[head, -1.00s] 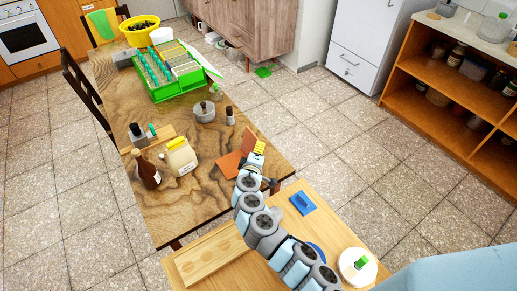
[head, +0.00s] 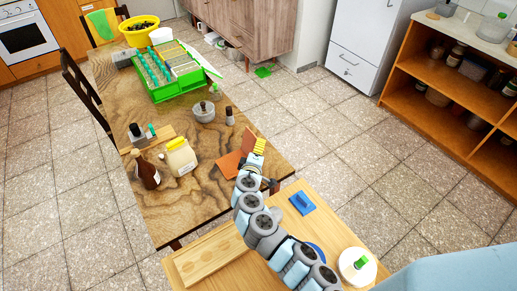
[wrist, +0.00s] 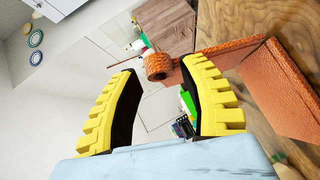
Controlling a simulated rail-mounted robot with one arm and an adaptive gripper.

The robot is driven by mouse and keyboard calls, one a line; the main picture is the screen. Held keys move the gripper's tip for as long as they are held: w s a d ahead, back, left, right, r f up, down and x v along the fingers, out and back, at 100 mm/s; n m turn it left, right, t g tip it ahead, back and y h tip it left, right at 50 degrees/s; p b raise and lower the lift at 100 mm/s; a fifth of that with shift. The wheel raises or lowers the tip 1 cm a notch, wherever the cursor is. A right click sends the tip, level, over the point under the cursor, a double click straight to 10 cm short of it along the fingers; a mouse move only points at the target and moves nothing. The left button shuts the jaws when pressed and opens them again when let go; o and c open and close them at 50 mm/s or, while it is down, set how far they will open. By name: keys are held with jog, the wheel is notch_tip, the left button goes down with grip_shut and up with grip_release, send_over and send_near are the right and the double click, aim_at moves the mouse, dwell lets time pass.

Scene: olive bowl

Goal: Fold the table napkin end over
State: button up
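The table napkin, an orange-brown sheet (head: 229,165), lies near the right front corner of the wooden table. One end stands up steeply from the flat part, beside my gripper (head: 258,147). In the wrist view the napkin (wrist: 285,92) shows as a textured orange sheet with a sharp bend, right of my yellow fingers (wrist: 162,72). The fingers stand apart with a gap between them. The right fingertip overlaps the napkin's edge in the picture; I cannot tell whether they touch.
A brown bottle (head: 147,172), a cream jug (head: 181,157), a grey pot (head: 204,111) and a small dark-topped shaker (head: 229,116) stand on the table (head: 180,212). A green rack (head: 173,75) is farther back. A lighter wooden surface in front holds a blue item (head: 302,203).

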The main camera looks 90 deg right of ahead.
jog(key=shift+a+r, duration=0.1)
jog(key=shift+a, duration=0.05)
jog(key=v, duration=1.1)
jog(key=shift+a, duration=0.4)
jog(key=shift+w, duration=0.15)
dwell(0.4)
